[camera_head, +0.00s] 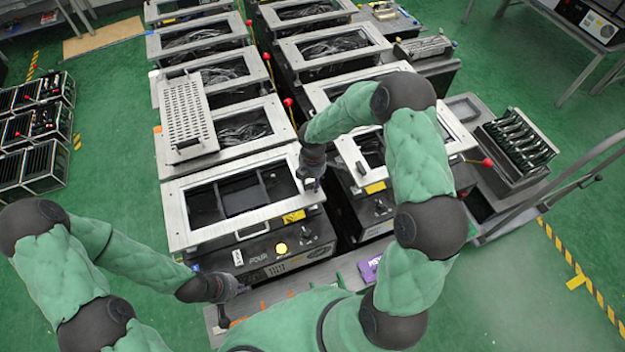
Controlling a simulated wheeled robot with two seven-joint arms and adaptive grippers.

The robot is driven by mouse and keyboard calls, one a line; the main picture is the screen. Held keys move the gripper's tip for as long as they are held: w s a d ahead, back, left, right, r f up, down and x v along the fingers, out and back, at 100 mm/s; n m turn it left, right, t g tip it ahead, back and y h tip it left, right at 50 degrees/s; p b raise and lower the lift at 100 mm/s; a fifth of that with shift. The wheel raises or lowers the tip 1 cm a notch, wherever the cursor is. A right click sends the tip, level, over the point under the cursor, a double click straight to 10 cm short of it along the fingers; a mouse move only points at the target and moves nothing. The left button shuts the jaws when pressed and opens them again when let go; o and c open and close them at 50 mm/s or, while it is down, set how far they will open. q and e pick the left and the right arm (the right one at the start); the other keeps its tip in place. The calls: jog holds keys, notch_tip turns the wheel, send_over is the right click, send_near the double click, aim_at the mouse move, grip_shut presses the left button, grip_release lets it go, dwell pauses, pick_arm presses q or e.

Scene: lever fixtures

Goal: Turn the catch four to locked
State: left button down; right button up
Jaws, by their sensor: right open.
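The fixture marked FOUR (205,235) is the nearest box in the left row, with a pale metal frame around a dark divided opening. Its dark front panel carries a FOUR label (262,258) and a yellow round button (281,248). My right gripper (311,184) is open and points down at the right edge of this frame. I cannot make out a catch or red knob there; the gripper and wrist cover that spot. My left gripper (228,304) hangs low in front of the box, apart from it, and its fingers are too small to judge.
Farther boxes in the left row have levers with red knobs (288,102) on their right sides. A perforated metal plate (186,115) lies on one box. A second row (372,85) stands close on the right, with another red knob (487,162). Black racks (38,125) stand at left.

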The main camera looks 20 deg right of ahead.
grip_shut()
jog(key=m+b, duration=0.2)
jog(key=m, duration=0.1)
jog(key=shift+f+b, duration=0.1)
jog(key=shift+b, duration=0.2)
jog(key=m+b, duration=0.1)
jog(key=m, duration=0.1)
jog(key=m+b, duration=0.1)
jog(key=m, duration=0.1)
jog(key=m+b, duration=0.1)
jog(key=shift+s+m, duration=0.25)
jog(key=shift+m, duration=0.15)
jog(key=m+b, duration=0.3)
jog(key=m, duration=0.1)
jog(key=shift+s, duration=0.15)
jog(key=m+b, duration=0.2)
jog(key=m, duration=0.3)
jog(key=shift+s+a, duration=0.1)
